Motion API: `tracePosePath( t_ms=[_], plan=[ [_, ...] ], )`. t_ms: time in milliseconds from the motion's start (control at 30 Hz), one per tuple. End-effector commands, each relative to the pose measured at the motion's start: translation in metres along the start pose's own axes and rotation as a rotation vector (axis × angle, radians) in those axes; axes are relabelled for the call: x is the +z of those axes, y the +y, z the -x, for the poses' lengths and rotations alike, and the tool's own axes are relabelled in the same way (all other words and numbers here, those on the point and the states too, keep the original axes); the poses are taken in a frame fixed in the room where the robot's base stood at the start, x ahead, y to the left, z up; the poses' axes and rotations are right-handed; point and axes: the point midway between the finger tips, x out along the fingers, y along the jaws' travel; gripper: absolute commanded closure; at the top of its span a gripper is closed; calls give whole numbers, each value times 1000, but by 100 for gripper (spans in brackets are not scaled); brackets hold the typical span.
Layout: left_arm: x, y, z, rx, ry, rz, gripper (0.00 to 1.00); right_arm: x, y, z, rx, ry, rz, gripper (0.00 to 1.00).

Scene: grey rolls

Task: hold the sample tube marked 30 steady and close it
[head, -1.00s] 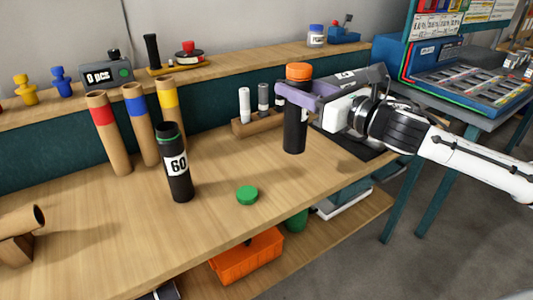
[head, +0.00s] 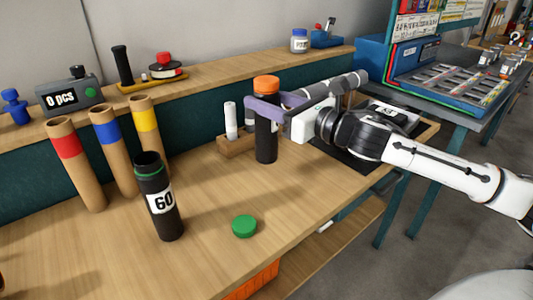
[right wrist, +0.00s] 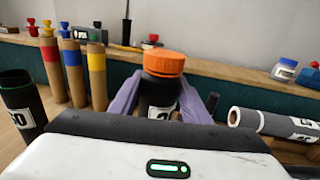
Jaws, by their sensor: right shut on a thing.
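A black sample tube (head: 266,140) with an orange cap (head: 266,83) on top stands upright on the workbench. In the right wrist view its white label (right wrist: 160,112) shows only in part, and the number is hard to read. My right gripper (head: 264,108) is shut on this tube, its purple fingers on either side just below the cap. I cannot tell how tightly the cap sits. A second black tube marked 60 (head: 160,200) stands uncapped at the front left, with a green cap (head: 244,226) lying to its right. My left gripper is not in view.
A wooden holder (head: 236,145) with markers is just left of the held tube. A grey roll (right wrist: 277,124) lies to the right.

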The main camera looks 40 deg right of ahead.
Motion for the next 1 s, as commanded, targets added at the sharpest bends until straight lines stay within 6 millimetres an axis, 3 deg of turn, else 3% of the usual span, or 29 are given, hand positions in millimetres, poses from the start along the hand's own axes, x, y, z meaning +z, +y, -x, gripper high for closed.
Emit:
tracePosePath(
  t_ms=[33, 200, 533, 800, 1000],
  plan=[
    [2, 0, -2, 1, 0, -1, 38, -13, 0, 0, 0, 0, -8, 100],
    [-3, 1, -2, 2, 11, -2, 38, -33, 0, 0, 0, -2, -1, 100],
    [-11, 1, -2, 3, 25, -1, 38, -35, 0, 0, 1, -3, 2, 100],
    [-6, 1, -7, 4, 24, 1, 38, -69, 0, 0, -1, -2, -2, 100],
    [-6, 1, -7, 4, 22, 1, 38, -71, 0, 0, 0, -3, 2, 100]
  ],
)
